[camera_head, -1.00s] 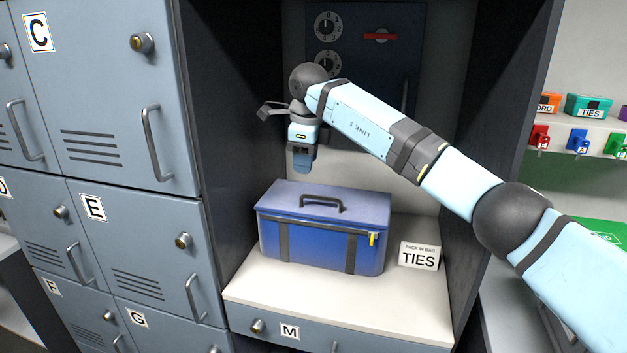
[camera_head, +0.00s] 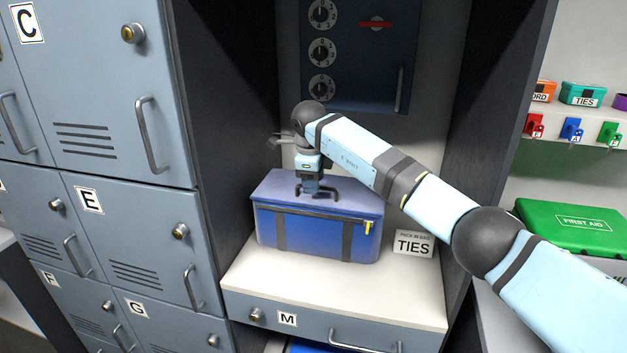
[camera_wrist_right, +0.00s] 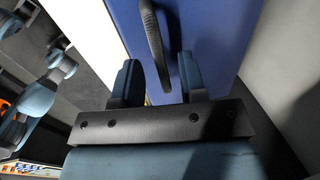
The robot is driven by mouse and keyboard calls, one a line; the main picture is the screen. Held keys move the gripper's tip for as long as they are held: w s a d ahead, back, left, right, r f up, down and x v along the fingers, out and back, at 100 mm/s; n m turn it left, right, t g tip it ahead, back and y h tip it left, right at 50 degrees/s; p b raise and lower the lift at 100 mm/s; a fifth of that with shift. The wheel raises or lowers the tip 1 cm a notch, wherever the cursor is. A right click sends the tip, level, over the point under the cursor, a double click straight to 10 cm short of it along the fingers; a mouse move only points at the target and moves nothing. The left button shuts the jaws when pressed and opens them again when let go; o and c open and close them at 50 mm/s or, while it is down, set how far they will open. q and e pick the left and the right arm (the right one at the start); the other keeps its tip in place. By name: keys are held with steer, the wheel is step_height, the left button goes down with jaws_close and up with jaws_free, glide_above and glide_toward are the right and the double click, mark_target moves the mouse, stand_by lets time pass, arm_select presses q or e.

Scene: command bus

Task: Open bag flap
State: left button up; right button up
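A blue bag (camera_head: 308,238) with dark straps and a yellow zip pull (camera_head: 369,227) stands on the white shelf in the open locker bay. Its flap (camera_head: 350,204) is flat and closed on top. My right gripper (camera_head: 314,190) is pointing down at the dark handle on the flap and partly hides it. In the right wrist view, the two fingers of my right gripper (camera_wrist_right: 159,80) are apart, with the handle (camera_wrist_right: 153,40) running between them. A gap shows beside the handle, so it is not gripped.
A "TIES" card (camera_head: 414,243) stands right of the bag. Locker doors with handles (camera_head: 151,135) are on the left, and a dark safe door (camera_head: 385,65) is behind. Bay walls close in both sides. A green first aid box (camera_head: 575,228) is outside, right.

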steer(key=shift+f, duration=0.25)
jaws_close()
steer(key=shift+w, duration=0.1)
